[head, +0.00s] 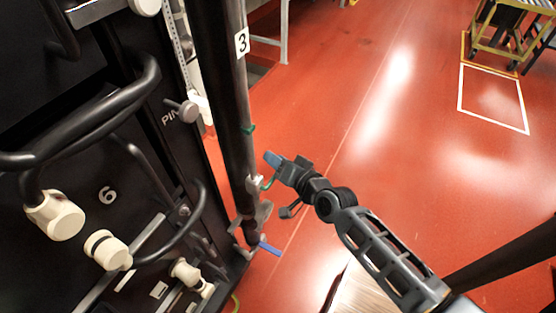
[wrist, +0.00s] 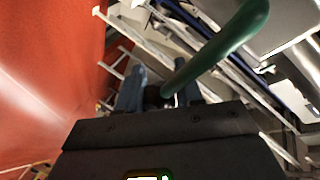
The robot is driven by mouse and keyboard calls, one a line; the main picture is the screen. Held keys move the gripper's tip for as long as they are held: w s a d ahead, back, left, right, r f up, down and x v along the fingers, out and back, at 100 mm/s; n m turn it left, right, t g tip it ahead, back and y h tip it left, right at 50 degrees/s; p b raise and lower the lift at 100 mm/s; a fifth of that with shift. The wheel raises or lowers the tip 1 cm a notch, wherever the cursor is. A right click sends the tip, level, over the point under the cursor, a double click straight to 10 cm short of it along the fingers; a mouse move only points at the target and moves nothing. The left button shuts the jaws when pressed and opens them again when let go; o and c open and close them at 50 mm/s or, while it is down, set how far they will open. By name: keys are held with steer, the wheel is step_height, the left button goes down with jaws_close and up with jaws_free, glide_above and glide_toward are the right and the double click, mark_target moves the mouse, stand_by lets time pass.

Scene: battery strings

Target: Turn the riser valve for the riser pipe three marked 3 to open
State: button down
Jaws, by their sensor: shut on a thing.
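The riser pipe three (head: 222,80) is a dark, near-upright pipe left of centre in the head view, with a white label "3" (head: 242,41). A small pale valve body (head: 255,184) sits on its lower part, with a green handle (head: 267,184) reaching right. My gripper (head: 272,160) is at this handle, right of the pipe. In the wrist view the green handle (wrist: 225,45) runs from the upper right down to between my blue-grey fingers (wrist: 160,92). They are shut on it; the exact contact is partly hidden.
A blue lever (head: 270,249) sits lower on the pipe. The black rack (head: 108,195) with pale knobs and thick cables stands close on the left. The red floor (head: 340,130) to the right is open, with a yellow cart (head: 510,38) at the far right.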

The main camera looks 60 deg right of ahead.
steer(key=shift+s, duration=0.1)
steer(key=r+n, duration=0.1)
steer(key=r+n+t+h, duration=0.1)
steer(key=r+n, duration=0.1)
steer(key=r+n+h, duration=0.1)
steer(key=shift+a+r+t+p, duration=0.15)
steer(key=shift+a+t+p, duration=0.25)
steer(key=shift+s+a+r+n+t+h+b, duration=0.1)
steer(key=shift+a+r+n+t+h+b, duration=0.1)
steer(key=shift+a+r+n+t, duration=0.6)
steer(key=shift+w+a+r+n+t+h+b, duration=0.15)
steer(key=shift+a+r+n+b, duration=0.15)
steer(key=shift+n, duration=0.95)
steer(key=shift+s+a+r+n+t+h+b, duration=0.15)
steer(key=shift+a+r+n+t, duration=0.4)
steer(key=shift+n, duration=0.5)
steer(key=shift+r, duration=0.1)
steer(key=shift+d, duration=0.1)
